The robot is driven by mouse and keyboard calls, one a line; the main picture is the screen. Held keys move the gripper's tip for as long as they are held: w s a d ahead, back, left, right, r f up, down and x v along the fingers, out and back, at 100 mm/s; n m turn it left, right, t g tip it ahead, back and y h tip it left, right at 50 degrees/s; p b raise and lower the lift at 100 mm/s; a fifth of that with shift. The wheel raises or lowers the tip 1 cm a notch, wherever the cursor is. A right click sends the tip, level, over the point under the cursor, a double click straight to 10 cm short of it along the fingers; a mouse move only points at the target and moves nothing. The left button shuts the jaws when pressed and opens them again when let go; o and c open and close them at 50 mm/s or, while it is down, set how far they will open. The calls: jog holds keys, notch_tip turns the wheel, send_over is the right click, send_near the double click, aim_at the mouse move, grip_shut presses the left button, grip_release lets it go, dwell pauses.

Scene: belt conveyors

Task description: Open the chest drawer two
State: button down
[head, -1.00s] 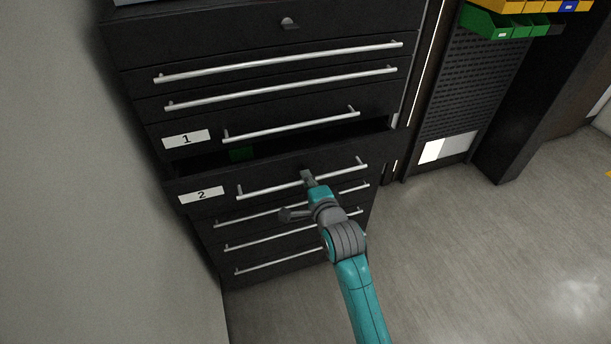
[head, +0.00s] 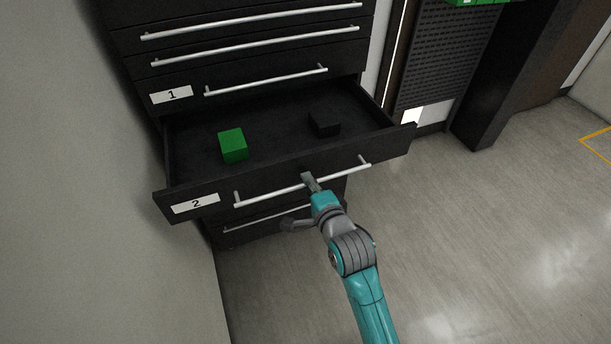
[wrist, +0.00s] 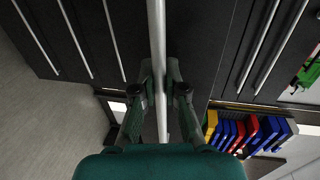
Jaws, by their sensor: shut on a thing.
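Drawer two (head: 262,187) of the black chest, marked with a white "2" label, is pulled well out, and its inside shows in the head view. A green cube (head: 232,145) lies in its left part and a black block (head: 324,124) farther right. My gripper (head: 308,182) is shut on the drawer's silver bar handle (head: 268,193), near its middle. In the wrist view both fingers (wrist: 159,85) close around the handle (wrist: 157,40), which runs up and down the picture.
Drawer one (head: 250,86) above is closed, as are the other drawers in view. A grey wall (head: 60,180) stands close on the left. Open floor (head: 480,230) lies to the right. Coloured bins (wrist: 245,132) show in the wrist view.

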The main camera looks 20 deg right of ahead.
jog(key=shift+s, duration=0.3)
jog(key=c, duration=1.2)
grip_release()
jog(key=s+r, duration=0.2)
jog(key=s, duration=0.9)
jog(key=shift+s, duration=0.4)
jog(key=shift+r, duration=0.1)
